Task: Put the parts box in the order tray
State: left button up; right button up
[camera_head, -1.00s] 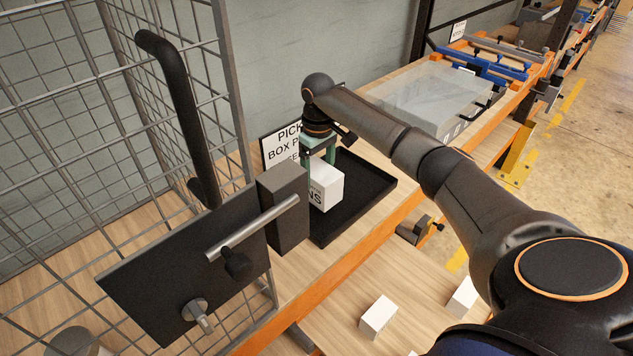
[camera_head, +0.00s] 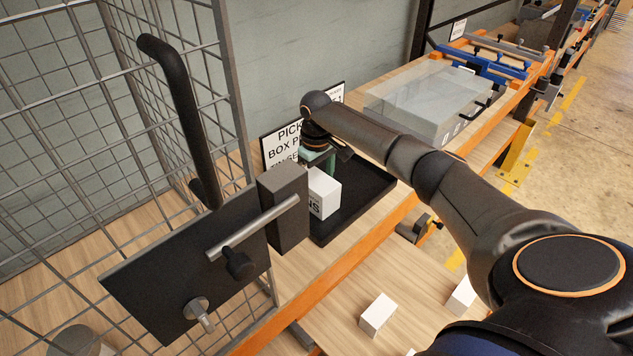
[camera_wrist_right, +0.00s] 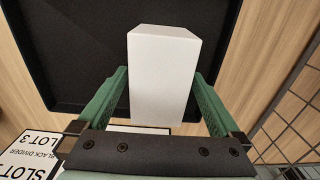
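The parts box, a white block (camera_head: 324,192), stands upright over the left part of the black tray (camera_head: 362,184). I cannot tell whether the box's bottom touches the tray. My left gripper is not in view.
A wire cage (camera_head: 232,110) with a dark door plate and handle stands left of the tray. A dark grey block (camera_head: 287,208) is close beside the box. A sign (camera_head: 283,146) stands behind. Other white boxes (camera_head: 378,315) lie on the lower shelf. The tray's right part is clear.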

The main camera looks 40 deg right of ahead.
notch_tip(320, 180, up, 12)
jog(key=shift+r+b, duration=0.15)
jog(key=shift+b, duration=0.3)
dwell(0.4)
